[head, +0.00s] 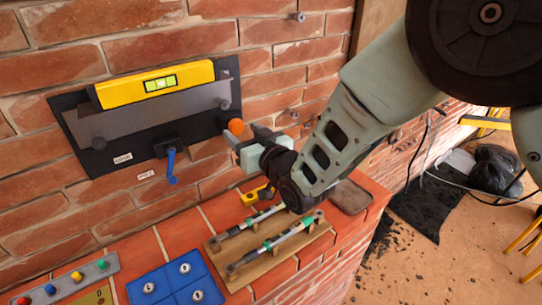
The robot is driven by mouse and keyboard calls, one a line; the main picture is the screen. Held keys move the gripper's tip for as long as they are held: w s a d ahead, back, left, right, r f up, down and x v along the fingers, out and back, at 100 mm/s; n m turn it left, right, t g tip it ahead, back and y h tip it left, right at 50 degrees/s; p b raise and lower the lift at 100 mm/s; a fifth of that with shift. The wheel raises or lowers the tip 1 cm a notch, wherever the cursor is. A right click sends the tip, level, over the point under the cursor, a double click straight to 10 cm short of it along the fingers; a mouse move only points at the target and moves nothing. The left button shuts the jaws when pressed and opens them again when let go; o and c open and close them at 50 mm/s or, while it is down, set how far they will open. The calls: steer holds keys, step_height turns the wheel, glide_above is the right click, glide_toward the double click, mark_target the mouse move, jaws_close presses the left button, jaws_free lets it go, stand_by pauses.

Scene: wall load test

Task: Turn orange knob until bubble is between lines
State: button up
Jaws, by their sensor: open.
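A yellow spirit level (155,84) is mounted on a grey plate (150,118) over a black backboard on the brick wall. The level tilts up toward the right. Its green vial (160,83) shows a pale bubble, too small to read against the lines. The orange knob (236,126) is at the right edge of the backboard. My gripper (243,133) is open, with its fingers at the knob. I cannot tell whether they touch it or sit around it.
A blue lever (171,165) hangs below the backboard. On the brick ledge are a wooden tray (238,280) with metal tools, a blue tray (147,291), a grey strip with coloured buttons (77,275) and a small yellow item (256,194). My arm comes in from the right.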

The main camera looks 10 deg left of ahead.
steer(key=b+v, duration=0.5)
steer(key=v, duration=1.1)
steer(key=s+d+f+m+g+h, duration=0.1)
steer(key=s+d+f+g+h, duration=0.35)
steer(key=d+h, duration=0.35)
steer(key=s+d+g+h, duration=0.5)
steer(key=s+d+g, duration=0.2)
steer(key=s+d, duration=0.6)
steer(key=shift+d+f, duration=0.1)
steer(key=shift+d, duration=0.05)
stand_by(1.0)
